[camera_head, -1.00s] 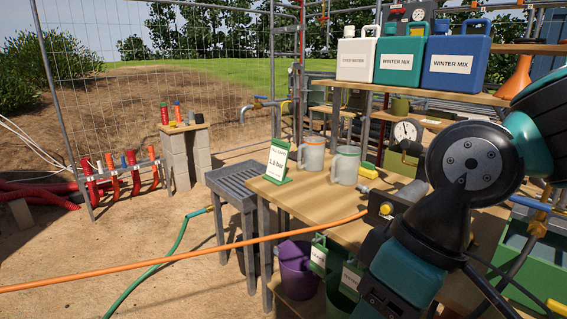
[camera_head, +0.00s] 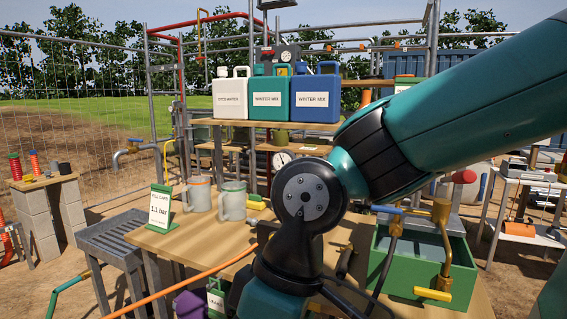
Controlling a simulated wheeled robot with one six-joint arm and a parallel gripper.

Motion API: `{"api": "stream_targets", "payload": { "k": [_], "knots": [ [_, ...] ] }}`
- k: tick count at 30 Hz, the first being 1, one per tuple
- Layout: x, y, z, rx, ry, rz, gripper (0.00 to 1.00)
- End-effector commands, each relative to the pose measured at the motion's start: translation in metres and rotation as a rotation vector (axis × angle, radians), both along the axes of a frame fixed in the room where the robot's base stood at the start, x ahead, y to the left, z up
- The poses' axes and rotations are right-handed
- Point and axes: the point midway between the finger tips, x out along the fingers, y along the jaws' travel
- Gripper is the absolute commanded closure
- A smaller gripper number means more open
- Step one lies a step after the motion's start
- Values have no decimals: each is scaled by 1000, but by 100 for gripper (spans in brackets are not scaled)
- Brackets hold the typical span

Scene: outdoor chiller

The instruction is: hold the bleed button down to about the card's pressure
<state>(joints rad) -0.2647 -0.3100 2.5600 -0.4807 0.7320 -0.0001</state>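The fill card (camera_head: 160,210) stands upright in a green holder at the left end of the wooden bench (camera_head: 185,243) and reads 1.1 bar. A round white gauge dial (camera_head: 282,160) shows behind the bench, partly covered by my arm; its reading is too small to tell. A second gauge (camera_head: 284,55) sits on a dark unit behind the jugs. I cannot make out the bleed button; it may be hidden behind my arm. My arm crosses the right and middle of the view and runs down out of the bottom edge. My gripper does not show.
Two mugs (camera_head: 231,202) stand beside the card. Three labelled jugs (camera_head: 268,95) stand on a shelf above. An orange hose (camera_head: 190,281) crosses in front of the bench. A green basin (camera_head: 440,268) with brass taps is at the right. Open ground lies at the left.

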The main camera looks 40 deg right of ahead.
Motion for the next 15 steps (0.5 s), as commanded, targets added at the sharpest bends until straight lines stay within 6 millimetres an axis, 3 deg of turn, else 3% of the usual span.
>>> {"api": "stream_targets", "payload": {
  "k": [2,6,8,15],
  "knots": [
    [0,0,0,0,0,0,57],
    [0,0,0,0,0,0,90],
    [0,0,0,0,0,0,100],
    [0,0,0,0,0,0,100]
  ]
}}
